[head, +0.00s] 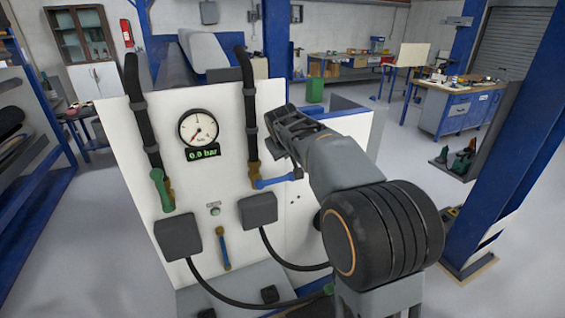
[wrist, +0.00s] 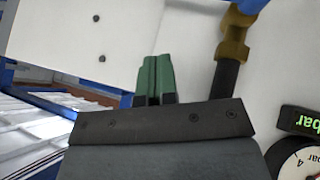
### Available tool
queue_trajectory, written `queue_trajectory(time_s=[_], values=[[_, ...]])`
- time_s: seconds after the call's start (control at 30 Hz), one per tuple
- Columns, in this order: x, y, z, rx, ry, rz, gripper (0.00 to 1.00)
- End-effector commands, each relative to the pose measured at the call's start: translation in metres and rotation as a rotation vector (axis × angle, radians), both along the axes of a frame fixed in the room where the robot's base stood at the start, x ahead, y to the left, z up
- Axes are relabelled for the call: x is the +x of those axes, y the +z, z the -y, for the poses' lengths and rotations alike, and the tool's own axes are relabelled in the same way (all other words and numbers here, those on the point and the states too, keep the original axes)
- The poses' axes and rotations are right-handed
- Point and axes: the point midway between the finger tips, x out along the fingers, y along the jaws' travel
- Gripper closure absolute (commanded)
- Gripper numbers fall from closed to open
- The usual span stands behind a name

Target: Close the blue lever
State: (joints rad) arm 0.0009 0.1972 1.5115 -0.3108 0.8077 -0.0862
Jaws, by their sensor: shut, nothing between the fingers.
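The blue lever (head: 277,181) sits on the brass valve (head: 253,174) at the lower end of the right black pipe. It points right, roughly level, crosswise to the pipe. In the wrist view, only a bit of blue (wrist: 251,5) shows at the top edge, beyond the brass fitting (wrist: 235,36). My gripper (head: 272,128) is in front of the white panel, above the blue lever and right of the pipe. Its green fingers (wrist: 155,75) are together and hold nothing. They appear apart from the lever.
A green lever (head: 160,189) hangs down on the left pipe. A round gauge (head: 198,128) sits above a display reading 0.0 bar. A smaller blue handle (head: 222,248) is lower on the panel. Grey boxes (head: 258,210) with black cables are below the valves.

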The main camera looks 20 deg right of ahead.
Motion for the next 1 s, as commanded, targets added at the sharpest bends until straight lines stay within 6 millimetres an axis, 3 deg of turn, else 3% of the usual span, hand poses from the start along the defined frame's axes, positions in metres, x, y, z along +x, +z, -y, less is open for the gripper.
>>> queue_trajectory(time_s=[0.2, 0.4, 1.0], values=[[-0.016, 0.025, 0.003, 0.001, -0.001, 0.003, 1.0], [-0.023, 0.035, 0.003, 0.0, 0.0, 0.001, 1.0], [-0.026, 0.031, 0.002, 0.025, -0.016, -0.008, 1.0]])
